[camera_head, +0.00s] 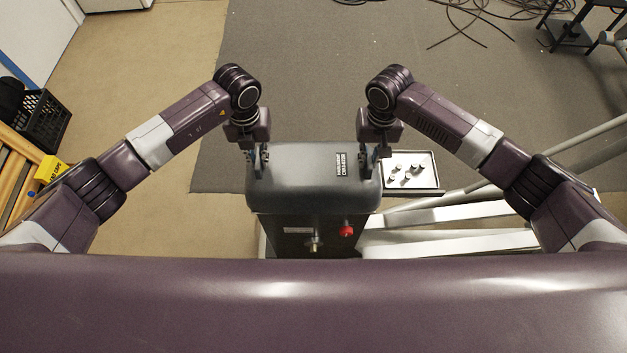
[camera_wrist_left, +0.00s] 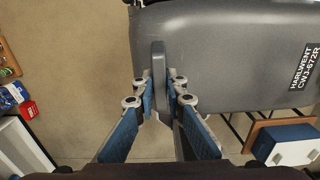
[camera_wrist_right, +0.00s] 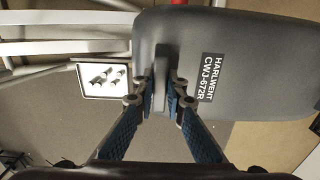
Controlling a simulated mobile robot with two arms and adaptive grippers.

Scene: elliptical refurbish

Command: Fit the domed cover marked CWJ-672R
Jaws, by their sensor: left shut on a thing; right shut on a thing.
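The domed cover (camera_head: 312,182) is dark grey with a black label reading HARLWENT CWJ-672R. It sits over a dark box-shaped unit (camera_head: 295,236) in the head view; I cannot tell whether it is seated or just above. My left gripper (camera_head: 257,160) is shut on the cover's left handle, a grey tab (camera_wrist_left: 159,75) in the left wrist view. My right gripper (camera_head: 372,157) is shut on the right handle (camera_wrist_right: 160,80). The cover also shows in the left wrist view (camera_wrist_left: 225,60) and right wrist view (camera_wrist_right: 260,70). The unit's front has a red knob (camera_head: 346,231) and a metal fitting (camera_head: 314,244).
A white tray (camera_head: 432,181) with several small parts lies right of the unit. Pale metal beams (camera_head: 450,243) run at the lower right. A black crate (camera_head: 42,121) stands at the far left. Cables (camera_head: 470,22) lie on the grey mat, which is otherwise mostly clear.

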